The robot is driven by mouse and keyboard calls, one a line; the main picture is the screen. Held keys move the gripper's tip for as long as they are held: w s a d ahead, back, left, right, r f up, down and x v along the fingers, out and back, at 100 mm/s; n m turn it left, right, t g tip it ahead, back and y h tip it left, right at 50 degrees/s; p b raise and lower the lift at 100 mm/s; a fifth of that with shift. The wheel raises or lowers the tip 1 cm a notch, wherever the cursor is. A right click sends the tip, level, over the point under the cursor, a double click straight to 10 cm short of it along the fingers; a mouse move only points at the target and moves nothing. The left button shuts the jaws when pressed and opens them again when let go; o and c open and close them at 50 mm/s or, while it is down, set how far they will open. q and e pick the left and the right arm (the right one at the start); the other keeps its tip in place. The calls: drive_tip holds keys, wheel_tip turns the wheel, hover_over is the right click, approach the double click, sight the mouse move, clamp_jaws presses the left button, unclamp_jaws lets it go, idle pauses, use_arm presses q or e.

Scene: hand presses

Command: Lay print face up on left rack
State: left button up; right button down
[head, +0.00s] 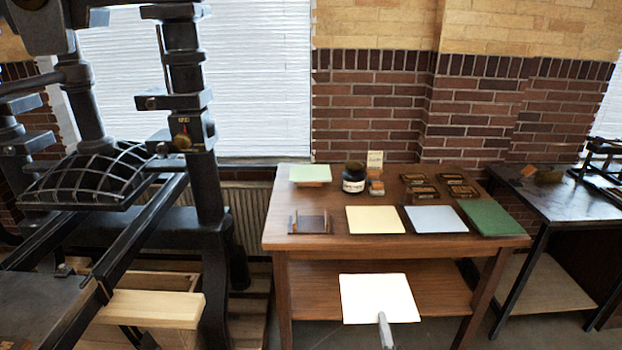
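A cream-white sheet (378,297) hangs in the air in front of the wooden table, at the bottom centre of the head view. No printing can be made out on its visible side. My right gripper (384,322) is at the sheet's near edge and appears shut on it; only a narrow grey finger shows. My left gripper is out of view. I cannot make out which thing is the left rack.
The wooden table (283,238) bears a pale green sheet (310,171), a black ink jar (354,180), a dark plate with wooden ends (312,224), a yellow sheet (374,220), a blue sheet (436,219) and a green pad (490,217). A black press (205,190) stands left.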

sight(381, 305)
drive_tip(key=w, duration=0.1)
drive_tip(key=w+r, duration=0.1)
drive_tip(key=w, duration=0.2)
drive_tip(key=shift+w+r+p, duration=0.1)
drive_tip(key=shift+r+p, duration=0.3)
drive_tip(key=w+r+p, duration=0.1)
drive_tip(key=w+r, duration=0.2)
drive_tip(key=w, duration=0.1)
drive_tip(key=w+r+p, duration=0.1)
drive_tip(key=w+r, duration=0.3)
drive_tip(key=shift+r, duration=0.1)
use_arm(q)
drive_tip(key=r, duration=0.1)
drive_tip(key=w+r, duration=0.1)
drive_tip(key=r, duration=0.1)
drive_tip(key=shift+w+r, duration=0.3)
use_arm(e)
drive_tip(key=shift+w+r, duration=0.1)
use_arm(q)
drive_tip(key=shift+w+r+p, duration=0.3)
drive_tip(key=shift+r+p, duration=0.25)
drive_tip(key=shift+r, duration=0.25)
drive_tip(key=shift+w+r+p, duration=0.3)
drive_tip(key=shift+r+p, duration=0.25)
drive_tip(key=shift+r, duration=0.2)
use_arm(e)
drive_tip(key=w+r, duration=0.4)
drive_tip(key=w, duration=0.3)
